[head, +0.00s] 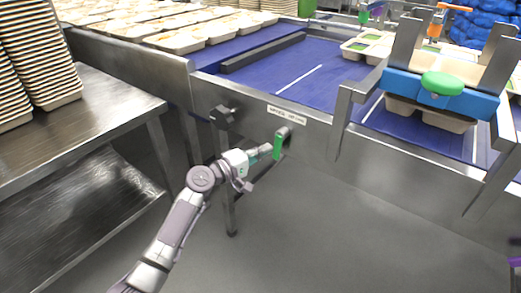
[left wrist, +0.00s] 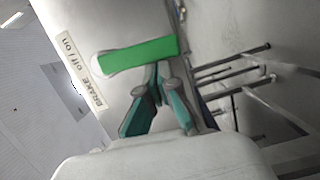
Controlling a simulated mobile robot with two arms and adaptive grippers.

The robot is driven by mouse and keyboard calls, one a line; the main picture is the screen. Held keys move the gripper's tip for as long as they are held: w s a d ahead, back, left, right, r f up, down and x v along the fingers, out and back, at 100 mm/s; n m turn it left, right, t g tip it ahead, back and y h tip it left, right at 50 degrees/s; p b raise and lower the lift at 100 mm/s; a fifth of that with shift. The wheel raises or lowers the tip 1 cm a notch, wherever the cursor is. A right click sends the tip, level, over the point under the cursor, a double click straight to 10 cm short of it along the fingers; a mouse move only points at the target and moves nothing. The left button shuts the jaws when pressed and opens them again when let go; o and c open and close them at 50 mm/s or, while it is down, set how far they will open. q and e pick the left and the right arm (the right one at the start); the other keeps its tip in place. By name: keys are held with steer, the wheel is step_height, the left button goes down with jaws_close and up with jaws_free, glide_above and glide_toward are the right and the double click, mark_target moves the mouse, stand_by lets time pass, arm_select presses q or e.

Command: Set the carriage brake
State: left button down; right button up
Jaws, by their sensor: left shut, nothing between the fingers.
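The brake lever is a green handle (head: 279,144) on the steel side rail, just below a white label (head: 287,114). In the head view it hangs downward from a dark pivot. In the left wrist view the green lever (left wrist: 140,53) lies across the picture beside the label (left wrist: 82,70), which reads "BRAKE off / on". My left gripper (head: 267,152) is at the lever's lower part. Its teal fingers (left wrist: 158,72) are shut and empty, with the tips close by the lever; I cannot tell whether they touch it. My right gripper is not seen.
A blue carriage part with a green knob (head: 442,84) stands over trays on the blue conveyor (head: 310,75) at right. A dark knob (head: 222,115) juts from the rail left of the lever. A steel shelf (head: 100,100) with stacked trays stands at left. The floor below is clear.

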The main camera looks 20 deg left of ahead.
arm_select(q)
steer(key=n, duration=0.1)
steer(key=d+n, duration=0.1)
steer(key=d+f+n, duration=0.1)
steer(key=shift+s+n+t+h+b, duration=0.3)
steer(key=shift+t, duration=0.1)
steer(key=shift+s+d+n, duration=0.1)
steer(key=shift+d+n, duration=0.05)
steer(key=shift+n, duration=0.35)
steer(key=shift+s+d+n+t, duration=0.25)
steer(key=shift+d+n, duration=0.25)
steer(key=shift+n, duration=0.5)
steer(key=shift+s+d+n+t, duration=0.1)
steer(key=shift+d+n+t, duration=0.3)
steer(key=shift+n, duration=0.6)
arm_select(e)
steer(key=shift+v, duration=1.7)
arm_select(q)
steer(key=shift+d, duration=0.1)
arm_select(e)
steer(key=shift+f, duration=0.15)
